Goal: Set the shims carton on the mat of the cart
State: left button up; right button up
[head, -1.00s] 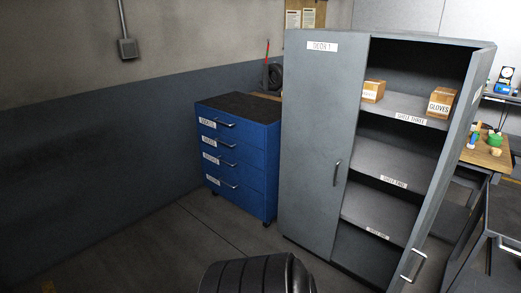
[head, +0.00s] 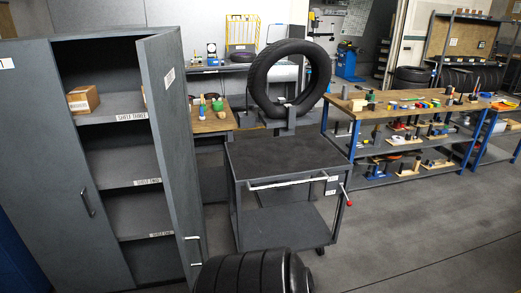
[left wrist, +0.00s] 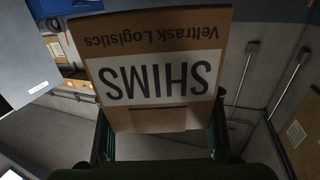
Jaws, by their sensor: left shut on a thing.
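The shims carton (left wrist: 160,65) is a brown cardboard box with a white "SHIMS" label, upside down in the left wrist view. My left gripper (left wrist: 160,132) is shut on it, with a finger at each side of the box. In the head view the grey cart (head: 285,240) stands in the middle, with a dark mat (head: 280,155) on its top. The mat is bare. Neither gripper nor the shims carton shows in the head view.
A grey cabinet (head: 65,190) with its right door (head: 172,140) open stands left of the cart. A tyre (head: 257,75) stands on a holder behind the cart. A workbench (head: 390,112) with small items is at the right. The floor (head: 420,230) at the front right is clear.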

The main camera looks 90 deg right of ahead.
aim_at(287, 155)
jog(key=k+l+z, duration=0.1)
jog(key=l+z, duration=1.1)
jog(key=z, duration=0.15)
jog(key=i+l+z, duration=0.15)
jog(key=l+z, duration=0.3)
jog(key=i+l+z, duration=0.15)
jog(key=i+l, duration=0.15)
jog(key=l, duration=0.35)
jog(key=i+l+z, duration=0.1)
jog(key=i+l, duration=0.25)
jog(key=l, duration=0.2)
jog(key=i+l+z, duration=0.15)
jog(key=i+l, duration=0.2)
jog(key=l, duration=0.25)
jog(key=i+l+z, duration=0.15)
jog(key=i+l, duration=0.2)
jog(key=l, duration=0.15)
